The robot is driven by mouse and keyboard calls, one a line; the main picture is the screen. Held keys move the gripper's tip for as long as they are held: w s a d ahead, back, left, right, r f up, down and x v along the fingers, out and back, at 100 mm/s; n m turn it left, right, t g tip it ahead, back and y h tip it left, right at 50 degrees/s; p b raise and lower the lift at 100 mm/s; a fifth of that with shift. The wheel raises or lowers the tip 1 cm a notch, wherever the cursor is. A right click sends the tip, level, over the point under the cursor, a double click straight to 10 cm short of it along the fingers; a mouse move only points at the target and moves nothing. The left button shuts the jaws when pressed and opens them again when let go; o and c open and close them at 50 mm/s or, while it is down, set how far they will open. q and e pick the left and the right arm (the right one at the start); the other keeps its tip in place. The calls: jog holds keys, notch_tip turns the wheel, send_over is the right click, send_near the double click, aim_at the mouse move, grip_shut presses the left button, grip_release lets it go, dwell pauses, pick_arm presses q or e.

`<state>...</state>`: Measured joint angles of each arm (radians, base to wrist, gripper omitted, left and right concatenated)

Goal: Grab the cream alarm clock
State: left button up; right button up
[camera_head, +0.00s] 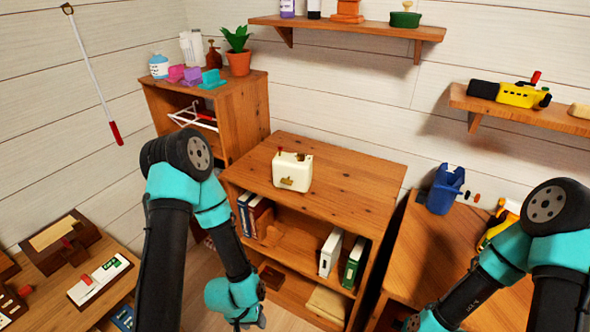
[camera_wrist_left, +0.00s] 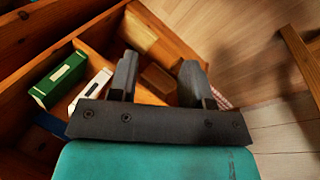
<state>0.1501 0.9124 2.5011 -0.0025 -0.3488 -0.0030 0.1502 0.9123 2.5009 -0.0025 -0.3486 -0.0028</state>
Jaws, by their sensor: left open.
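A cream, boxy object (camera_head: 292,172) with a notched top and a small brown knob stands on top of the middle wooden bookcase. It looks like the alarm clock, though no clear dial shows. My left gripper (camera_head: 257,321) is at the bottom of the head view, low in front of the bookcase and well below the cream object. In the left wrist view its two dark fingers (camera_wrist_left: 157,77) are apart with nothing held between them. The cream object is not in the wrist view. My right arm reaches down at the right, and its gripper is out of frame.
The middle bookcase (camera_head: 342,185) has a mostly clear top. Its shelves hold books, including a green binder (camera_head: 353,262), and a small brown box (camera_wrist_left: 158,78). A taller shelf unit (camera_head: 250,100) stands behind left. A blue item (camera_head: 443,190) is on the right table.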

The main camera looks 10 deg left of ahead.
dwell(0.4)
pick_arm(q)
jog(key=o, duration=1)
jog(key=shift+o, duration=0.2)
jog(key=shift+w, duration=0.1)
